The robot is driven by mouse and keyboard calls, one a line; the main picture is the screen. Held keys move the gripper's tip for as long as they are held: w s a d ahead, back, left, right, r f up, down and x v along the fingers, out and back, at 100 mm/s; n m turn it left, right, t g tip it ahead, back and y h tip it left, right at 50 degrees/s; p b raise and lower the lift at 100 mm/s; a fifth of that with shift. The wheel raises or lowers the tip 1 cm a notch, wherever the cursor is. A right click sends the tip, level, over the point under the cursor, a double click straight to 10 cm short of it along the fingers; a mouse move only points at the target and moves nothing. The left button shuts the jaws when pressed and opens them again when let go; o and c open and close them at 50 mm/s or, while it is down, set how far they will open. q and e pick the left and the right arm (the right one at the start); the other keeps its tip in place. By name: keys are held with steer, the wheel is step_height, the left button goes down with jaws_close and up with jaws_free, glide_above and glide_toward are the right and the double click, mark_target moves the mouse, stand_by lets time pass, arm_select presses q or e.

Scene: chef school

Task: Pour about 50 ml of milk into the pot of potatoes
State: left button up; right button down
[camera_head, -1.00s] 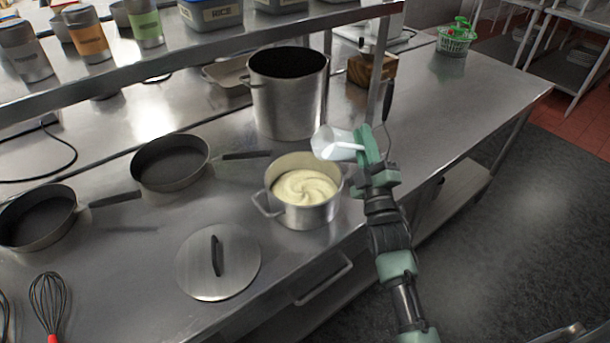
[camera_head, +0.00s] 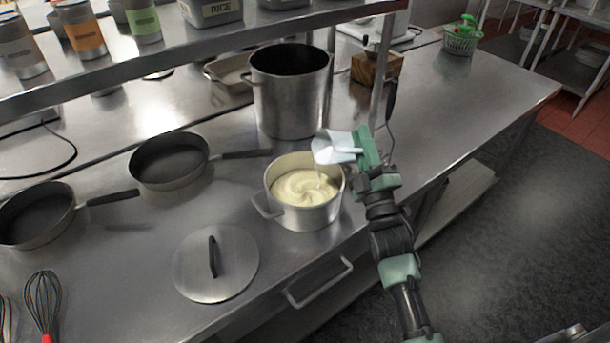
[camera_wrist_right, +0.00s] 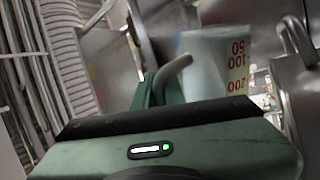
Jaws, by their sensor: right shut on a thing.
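The pot of potatoes (camera_head: 307,214) stands on the steel counter, with pale yellow mash (camera_head: 298,187) swirled inside. My right gripper (camera_head: 362,152) is shut on a clear measuring cup (camera_head: 333,148) of white milk. The cup is tilted left over the pot's right rim, and a thin white stream appears to fall from its lip into the mash. In the right wrist view the cup (camera_wrist_right: 207,62) shows tilted, with red marks 50, 100 and 200 and its handle at the jaws. The milk level cannot be read there. My left gripper is not in view.
A tall stockpot (camera_head: 290,98) stands just behind the pot. A steel lid (camera_head: 216,263) lies in front left. Two dark pans (camera_head: 168,162) and a whisk (camera_head: 44,300) are further left. A shelf (camera_head: 200,48) runs above the back.

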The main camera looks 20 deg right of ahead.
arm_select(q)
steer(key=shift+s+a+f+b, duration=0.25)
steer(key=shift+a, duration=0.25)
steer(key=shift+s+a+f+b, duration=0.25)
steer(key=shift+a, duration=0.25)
arm_select(e)
steer(key=shift+s+a+n+t+y, duration=0.15)
steer(key=shift+a+n+t+y, duration=0.15)
steer(key=shift+a+n+y, duration=0.45)
stand_by(0.6)
steer(key=shift+a, duration=0.15)
